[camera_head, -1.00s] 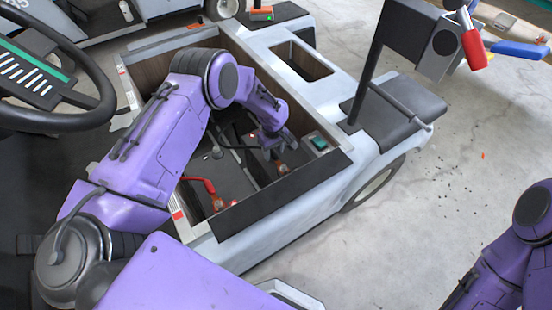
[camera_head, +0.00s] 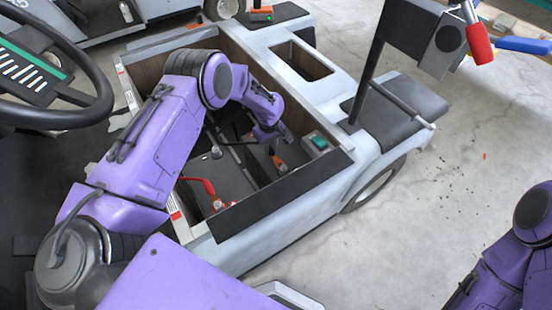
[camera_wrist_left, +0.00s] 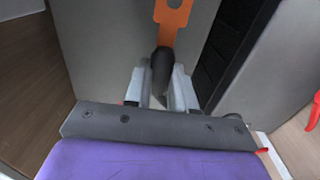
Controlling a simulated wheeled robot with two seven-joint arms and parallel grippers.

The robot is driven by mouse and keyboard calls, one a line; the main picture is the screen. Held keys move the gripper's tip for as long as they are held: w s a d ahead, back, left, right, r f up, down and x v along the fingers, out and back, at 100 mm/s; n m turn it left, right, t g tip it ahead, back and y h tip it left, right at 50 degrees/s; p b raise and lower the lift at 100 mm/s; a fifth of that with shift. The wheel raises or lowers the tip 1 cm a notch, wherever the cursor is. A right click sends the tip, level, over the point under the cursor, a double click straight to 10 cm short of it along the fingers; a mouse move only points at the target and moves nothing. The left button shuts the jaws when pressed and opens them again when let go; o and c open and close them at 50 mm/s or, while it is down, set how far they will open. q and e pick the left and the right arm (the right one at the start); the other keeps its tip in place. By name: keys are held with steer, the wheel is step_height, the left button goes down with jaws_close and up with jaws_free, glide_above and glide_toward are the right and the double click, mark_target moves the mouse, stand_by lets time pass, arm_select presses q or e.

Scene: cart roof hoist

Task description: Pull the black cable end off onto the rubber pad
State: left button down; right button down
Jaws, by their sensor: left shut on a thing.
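My left gripper (camera_head: 272,143) is inside the open bay of the cart, low beside the bay's right wall. In the left wrist view its two fingers (camera_wrist_left: 162,88) are closed on the black cable end (camera_wrist_left: 164,68). A flat orange lug (camera_wrist_left: 172,14) with an opening extends from the dark sleeve, away from the gripper. The orange part (camera_head: 279,163) also shows just below the gripper in the head view. A ribbed black strip (camera_wrist_left: 226,50) lies to its right between grey surfaces; I cannot tell whether it is the rubber pad. My right gripper is out of view.
A red cable (camera_head: 205,186) runs through the bay's front left. A box with a green switch (camera_head: 319,142) sits at the bay's right edge. The bay walls (camera_head: 285,195) enclose the gripper closely. A steering wheel (camera_head: 95,100) is at left; bare floor is at right.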

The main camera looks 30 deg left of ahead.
arm_select(q)
steer(key=shift+w+a+b, duration=0.6)
steer(key=shift+a, duration=0.35)
